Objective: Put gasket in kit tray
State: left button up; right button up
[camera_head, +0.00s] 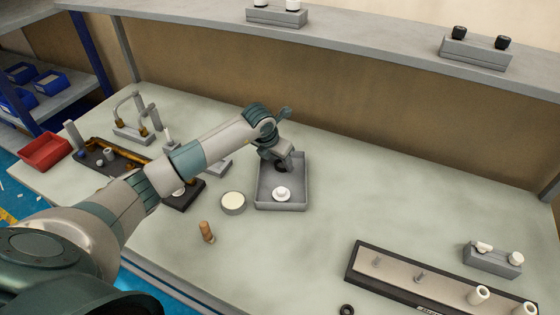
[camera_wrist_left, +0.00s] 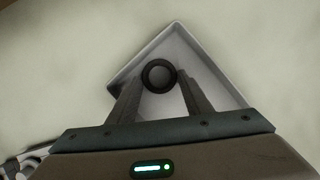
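The gasket is a black ring (camera_wrist_left: 159,75) between the fingertips of my left gripper (camera_wrist_left: 160,80) in the left wrist view. Both fingers appear to touch its sides, so the gripper looks shut on it. The grey kit tray (camera_wrist_left: 214,75) lies below the gasket. In the head view my left gripper (camera_head: 284,163) points down over the back part of the tray (camera_head: 298,206) and partly hides the gasket. A white round part (camera_head: 282,194) sits in the tray's front half. My right gripper is not in view.
A round pale-topped disc (camera_head: 233,203) stands left of the tray, with a brown peg (camera_head: 207,231) in front. A long dark-edged fixture (camera_head: 400,276) lies at the front right, with another black ring (camera_head: 346,309) near it. The table right of the tray is clear.

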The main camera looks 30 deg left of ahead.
pick_arm(q)
jog(key=shift+o, duration=1.1)
jog(key=shift+r, duration=0.2)
jog(key=b+v, duration=0.3)
jog(key=v, duration=0.8)
jog(key=shift+s+r, duration=0.25)
jog(key=shift+r, duration=0.1)
jog(key=shift+d, duration=0.1)
